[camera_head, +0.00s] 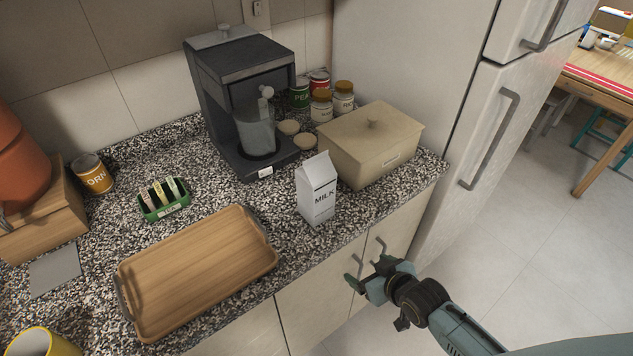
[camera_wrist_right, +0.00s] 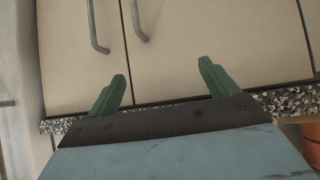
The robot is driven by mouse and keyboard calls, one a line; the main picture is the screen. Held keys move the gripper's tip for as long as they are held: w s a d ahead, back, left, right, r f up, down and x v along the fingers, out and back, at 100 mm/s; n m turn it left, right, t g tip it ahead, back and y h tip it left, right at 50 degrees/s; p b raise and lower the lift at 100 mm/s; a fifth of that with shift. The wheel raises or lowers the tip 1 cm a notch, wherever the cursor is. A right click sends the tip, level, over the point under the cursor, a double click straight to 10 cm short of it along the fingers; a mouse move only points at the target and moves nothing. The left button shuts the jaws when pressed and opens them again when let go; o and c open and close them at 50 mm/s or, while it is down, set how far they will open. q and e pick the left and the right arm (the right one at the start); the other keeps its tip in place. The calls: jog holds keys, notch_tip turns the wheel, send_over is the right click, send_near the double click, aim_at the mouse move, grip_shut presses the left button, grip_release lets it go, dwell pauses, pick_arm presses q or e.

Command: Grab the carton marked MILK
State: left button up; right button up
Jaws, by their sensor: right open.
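The white carton marked MILK (camera_head: 317,191) stands upright on the speckled counter, near its front edge, in the head view. My right gripper (camera_head: 362,277) is below and to the right of the carton, in front of the cabinet doors and apart from it. In the right wrist view the two green fingers of the right gripper (camera_wrist_right: 163,88) are spread with nothing between them. The carton does not show in the wrist view. My left gripper is in neither view.
A beige lidded box (camera_head: 370,146) stands right behind the carton, with a coffee machine (camera_head: 240,100) behind left. A wooden tray (camera_head: 196,272) lies at left. Cabinet doors (camera_wrist_right: 205,50) with handles are below the counter; the fridge (camera_head: 480,150) is at right.

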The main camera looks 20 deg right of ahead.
aim_at(316, 156)
jog(key=w+a+r+n+t+y+p, duration=0.1)
jog(key=w+a+r+t, duration=0.15)
jog(key=r, duration=0.85)
jog(key=w+a+r+n+t+y+p, duration=0.1)
jog(key=a+r+y, duration=0.15)
jog(key=r, duration=0.85)
jog(key=shift+h, duration=0.35)
jog(key=x, duration=0.7)
jog(key=shift+w+a, duration=0.1)
jog(key=shift+x, duration=2.7)
jog(key=shift+r, duration=0.1)
jog(key=c, duration=1.3)
jog(key=shift+w+r, duration=0.1)
jog(key=shift+c, duration=1)
notch_tip(316, 156, up, 10)
jog(key=shift+r+p, duration=0.1)
jog(key=shift+p, duration=0.2)
